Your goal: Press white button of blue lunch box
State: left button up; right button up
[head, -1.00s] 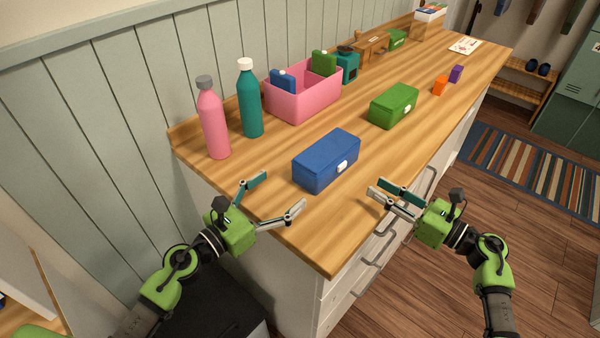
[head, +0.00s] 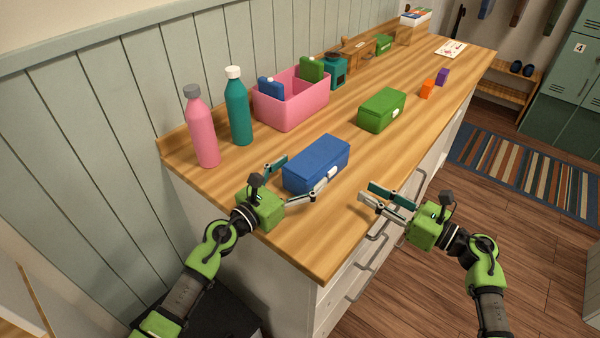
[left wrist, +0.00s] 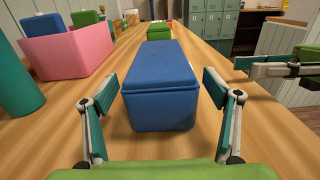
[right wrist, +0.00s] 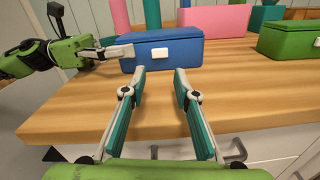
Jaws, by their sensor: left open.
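The blue lunch box (head: 316,162) stands closed on the wooden counter. Its white button (head: 332,172) is on the long side facing the counter's front edge, and shows clearly in the right wrist view (right wrist: 160,64). My left gripper (head: 300,177) is open at the box's near end, one finger by each long side. In the left wrist view the box (left wrist: 160,100) lies between its fingers (left wrist: 160,90); I cannot tell whether they touch it. My right gripper (head: 368,192) is open and empty in front of the button side, with a gap to the box.
Pink (head: 202,130) and teal (head: 237,110) bottles stand by the wall. Behind the box are a pink bin (head: 300,108) and a green lunch box (head: 382,110). Orange (head: 427,89) and purple (head: 442,77) blocks lie further back. Counter before the button is clear.

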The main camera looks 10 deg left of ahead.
pick_arm(q)
jog(key=c, duration=1.4)
pick_arm(e)
grip_shut()
